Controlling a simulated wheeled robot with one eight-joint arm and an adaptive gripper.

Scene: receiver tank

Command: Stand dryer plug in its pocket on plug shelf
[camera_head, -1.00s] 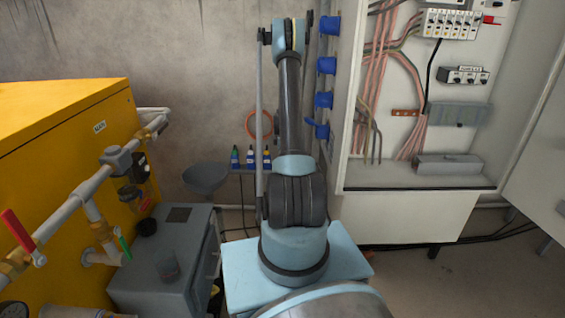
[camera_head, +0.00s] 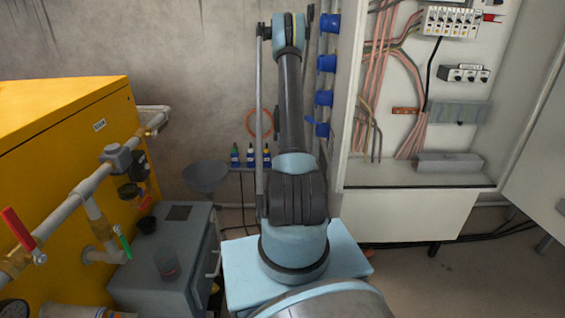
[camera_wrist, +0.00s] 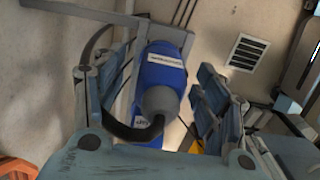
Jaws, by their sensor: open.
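In the wrist view a blue plug-like body (camera_wrist: 160,68) with white labels, a round grey end (camera_wrist: 160,103) and a black cable lies between the fingers of my gripper (camera_wrist: 155,88). The fingers are open, one on each side of it. I cannot tell whether either touches it. A grey metal frame or bracket (camera_wrist: 125,18) stands behind it; whether this is the plug shelf, and any pocket in it, I cannot tell. In the head view my arm hides the gripper. Several blue fittings (camera_head: 325,64) run down the left edge of the electrical cabinet.
The open electrical cabinet (camera_head: 415,181) stands right of my arm. A yellow boiler (camera_head: 60,135) with pipes and valves is at left, beside a grey cabinet (camera_head: 150,290). A wall vent (camera_wrist: 248,52) shows in the wrist view.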

